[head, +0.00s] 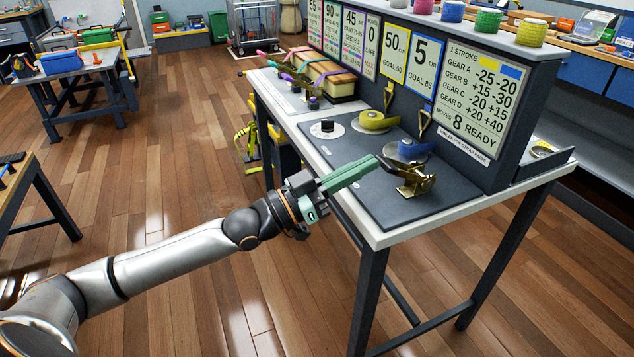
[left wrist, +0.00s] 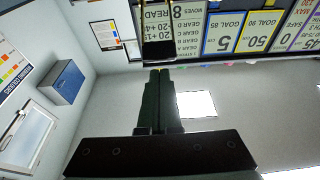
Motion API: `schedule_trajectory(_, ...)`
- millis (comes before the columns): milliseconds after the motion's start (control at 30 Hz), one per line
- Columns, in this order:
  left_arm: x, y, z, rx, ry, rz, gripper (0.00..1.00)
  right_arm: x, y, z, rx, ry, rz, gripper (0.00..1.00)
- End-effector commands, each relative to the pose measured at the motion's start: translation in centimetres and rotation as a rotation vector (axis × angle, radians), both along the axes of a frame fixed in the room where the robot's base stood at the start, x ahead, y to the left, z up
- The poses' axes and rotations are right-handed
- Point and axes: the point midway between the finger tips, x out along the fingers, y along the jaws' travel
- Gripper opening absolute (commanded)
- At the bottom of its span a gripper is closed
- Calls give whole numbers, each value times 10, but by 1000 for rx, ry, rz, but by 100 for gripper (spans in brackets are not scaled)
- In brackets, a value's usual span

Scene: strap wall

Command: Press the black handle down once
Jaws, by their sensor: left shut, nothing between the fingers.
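The brass ratchet (head: 416,181) sits near the front right of the dark mat on the bench. Its black handle (head: 388,166) sticks up and to the left from it. My left gripper (head: 377,160), with green fingers, is shut and empty. Its tips are right by the handle's end; I cannot tell whether they touch it. In the left wrist view the shut fingers (left wrist: 158,73) point at a dark bar with a brass edge (left wrist: 157,38), which looks like the handle. My right gripper is not in view.
A yellow strap roll (head: 374,121) and a blue strap roll (head: 408,151) lie behind the ratchet. A black knob (head: 327,126) stands on a white disc. The sign panel (head: 483,96) rises behind, reading "MOVES 8 READY". The mat's front (head: 385,212) is clear.

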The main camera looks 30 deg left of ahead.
Motion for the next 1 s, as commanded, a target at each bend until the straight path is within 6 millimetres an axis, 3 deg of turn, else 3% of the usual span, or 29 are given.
schedule_trajectory(200, -28, 21, -10, 3, 4, -1, 0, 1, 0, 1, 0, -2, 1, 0)
schedule_trajectory(500, -54, 41, -16, 1, 1, -1, 0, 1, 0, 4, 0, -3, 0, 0)
schedule_trajectory(1000, -62, 47, -18, -1, -3, -2, 0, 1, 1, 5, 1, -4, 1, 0)
